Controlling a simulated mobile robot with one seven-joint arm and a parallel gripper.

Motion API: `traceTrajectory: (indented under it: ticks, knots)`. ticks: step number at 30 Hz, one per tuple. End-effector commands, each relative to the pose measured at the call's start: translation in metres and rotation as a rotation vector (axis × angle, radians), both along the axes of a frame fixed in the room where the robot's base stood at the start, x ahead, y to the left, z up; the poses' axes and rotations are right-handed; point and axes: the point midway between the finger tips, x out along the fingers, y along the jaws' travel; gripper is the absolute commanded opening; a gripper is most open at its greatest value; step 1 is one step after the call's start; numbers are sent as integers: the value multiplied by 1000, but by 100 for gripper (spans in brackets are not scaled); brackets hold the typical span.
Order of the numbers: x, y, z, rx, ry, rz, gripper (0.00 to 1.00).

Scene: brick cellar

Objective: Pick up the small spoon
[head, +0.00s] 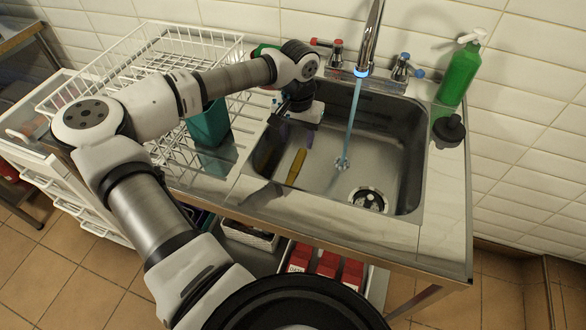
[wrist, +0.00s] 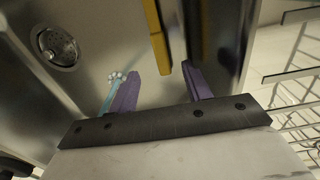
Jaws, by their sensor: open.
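A long, narrow yellow utensil (head: 297,166) lies in the left part of the metal sink. I cannot make out a spoon bowl on it, so I cannot tell if it is the small spoon. In the wrist view the yellow utensil (wrist: 157,35) runs down from the top edge, its near end between the fingers in the picture. My gripper (head: 297,138) hangs over the sink's left side, just behind the utensil. In the wrist view my gripper (wrist: 161,78) has its purple fingers wide apart, with nothing held.
The sink (head: 330,205) has walls close to my gripper on the left. Water (head: 352,120) runs from the tap (head: 369,40) near the drain (head: 368,199). A white wire rack (head: 160,50) and teal container (head: 208,124) stand left. A green bottle (head: 459,75) stands right.

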Motion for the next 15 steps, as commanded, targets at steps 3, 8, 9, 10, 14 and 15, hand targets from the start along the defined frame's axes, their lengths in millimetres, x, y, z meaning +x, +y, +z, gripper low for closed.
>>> traceTrajectory:
  ticks: [3,8,9,10,14,15]
  knots:
    - [-1,-1,-21,-3,2,0,49]
    - [0,-1,-40,-3,0,1,49]
    - [0,-1,-42,-3,0,1,49]
    - [0,-1,-44,-4,0,1,49]
    - [-1,-1,-54,-4,2,2,49]
    - [-1,-2,-59,-5,4,1,49]
